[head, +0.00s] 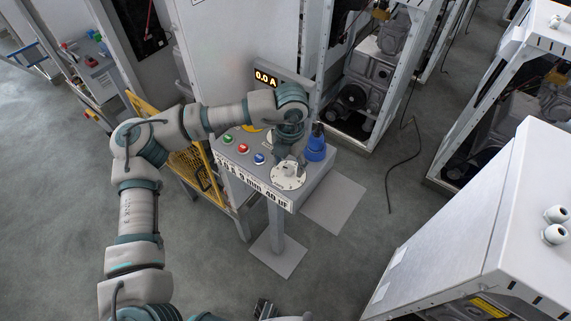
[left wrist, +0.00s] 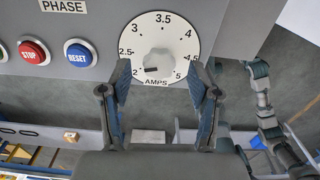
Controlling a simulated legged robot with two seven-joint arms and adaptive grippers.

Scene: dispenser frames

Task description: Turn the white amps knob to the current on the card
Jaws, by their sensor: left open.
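The white amps knob (left wrist: 158,60) is at the middle of a round white dial (left wrist: 172,28) marked from 2 to 5, with part of the scale hidden by a finger. Its dark mark points left, near the 2. My left gripper (left wrist: 158,75) is open, its fingers either side of the knob in the picture, with gaps; contact is not visible. In the head view my left gripper (head: 287,152) is over the dial plate (head: 288,180). The card (head: 250,188) on the panel's front edge reads about "3.9 A 9 mm 40 uF"; the first figure is hard to read. My right gripper (head: 265,308) is partly visible at the bottom.
The panel carries green, red STOP (left wrist: 33,52) and blue RESET (left wrist: 77,53) buttons left of the dial. The display (head: 266,78) reads 0.0 A. A yellow guard (head: 190,165) is at the left.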

